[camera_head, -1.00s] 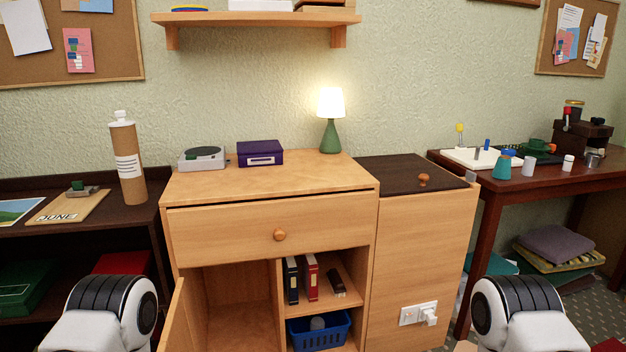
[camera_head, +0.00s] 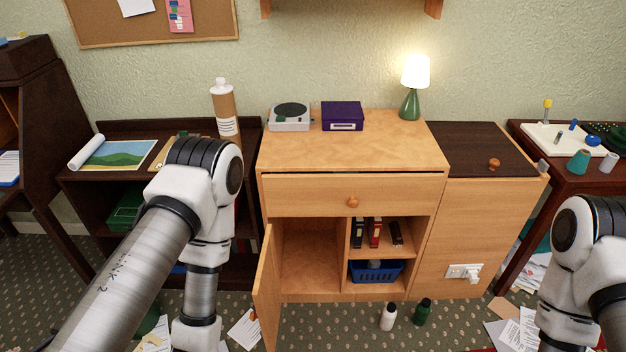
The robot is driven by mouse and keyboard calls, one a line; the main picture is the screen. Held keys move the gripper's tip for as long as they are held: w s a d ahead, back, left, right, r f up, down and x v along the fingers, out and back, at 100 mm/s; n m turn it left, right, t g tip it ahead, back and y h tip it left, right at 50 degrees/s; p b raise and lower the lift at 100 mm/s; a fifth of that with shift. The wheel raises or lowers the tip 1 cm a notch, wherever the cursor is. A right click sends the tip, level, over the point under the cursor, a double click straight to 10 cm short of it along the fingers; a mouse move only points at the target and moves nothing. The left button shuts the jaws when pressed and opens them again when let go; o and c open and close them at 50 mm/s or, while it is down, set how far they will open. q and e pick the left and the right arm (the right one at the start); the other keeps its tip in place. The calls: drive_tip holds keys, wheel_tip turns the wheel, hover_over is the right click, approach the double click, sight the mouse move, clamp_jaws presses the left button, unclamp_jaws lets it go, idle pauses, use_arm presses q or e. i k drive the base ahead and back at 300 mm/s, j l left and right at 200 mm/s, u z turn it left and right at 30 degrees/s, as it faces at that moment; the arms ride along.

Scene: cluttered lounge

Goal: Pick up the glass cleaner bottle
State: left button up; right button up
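I cannot tell by label which bottle is the glass cleaner. A tall brown bottle (camera_head: 223,105) with a white cap and a white label stands upright on the dark low shelf at left. A white bottle with a dark cap (camera_head: 388,318) and a dark green bottle (camera_head: 422,313) stand on the floor before the wooden cabinet. My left arm shows at left, partly in front of the dark shelf, and my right arm shows at the right edge. Neither gripper is in view.
The wooden cabinet (camera_head: 352,146) has its lower left door (camera_head: 266,290) swung open toward me. A lit lamp (camera_head: 411,103), a purple box (camera_head: 342,117) and a grey device (camera_head: 290,124) stand on top. Papers (camera_head: 246,328) litter the floor. A blue basket (camera_head: 376,277) sits inside the cabinet.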

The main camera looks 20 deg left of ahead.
sight(389, 318)
drive_tip(key=i+j+z, duration=0.1)
drive_tip(key=j+z, duration=0.15)
drive_tip(key=j, duration=1.05)
drive_tip(key=j+z, duration=0.25)
drive_tip(key=j, duration=1)
